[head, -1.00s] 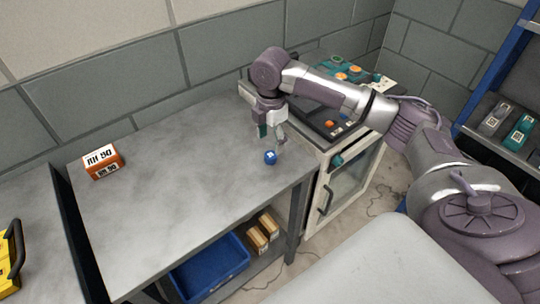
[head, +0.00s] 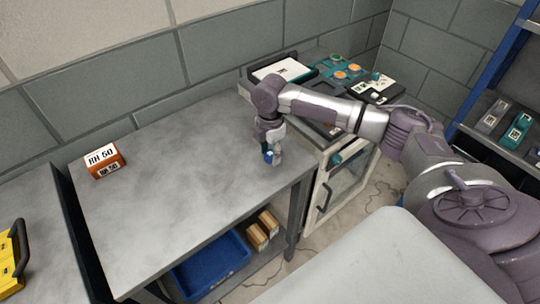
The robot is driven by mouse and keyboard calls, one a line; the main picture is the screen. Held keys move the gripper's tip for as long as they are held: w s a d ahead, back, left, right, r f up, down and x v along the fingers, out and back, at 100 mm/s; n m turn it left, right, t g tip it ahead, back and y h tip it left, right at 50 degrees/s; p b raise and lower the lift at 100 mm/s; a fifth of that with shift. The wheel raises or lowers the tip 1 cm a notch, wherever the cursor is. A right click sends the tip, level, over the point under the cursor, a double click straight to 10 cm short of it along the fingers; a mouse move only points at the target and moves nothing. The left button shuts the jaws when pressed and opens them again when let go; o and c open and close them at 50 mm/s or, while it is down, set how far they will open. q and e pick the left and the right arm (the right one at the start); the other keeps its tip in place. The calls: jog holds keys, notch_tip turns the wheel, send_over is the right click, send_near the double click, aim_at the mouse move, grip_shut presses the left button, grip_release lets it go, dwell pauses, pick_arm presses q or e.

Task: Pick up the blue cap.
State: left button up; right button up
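The small blue cap (head: 267,157) is on the grey table (head: 185,195), near its right edge, in the head view. My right gripper (head: 272,159) is lowered over it and points down, with its fingers around the cap. The fingers hide part of the cap. I cannot tell whether they are pressed on it or still a little apart from it. My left gripper is not in view.
An orange and white RH 50 box (head: 104,161) stands at the table's left. A blue bin (head: 211,262) and wooden blocks (head: 262,231) sit on the lower shelf. A white cabinet (head: 343,184) adjoins on the right. The table's middle is clear.

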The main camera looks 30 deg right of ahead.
jog(key=c, duration=0.4)
jog(key=shift+r, duration=0.2)
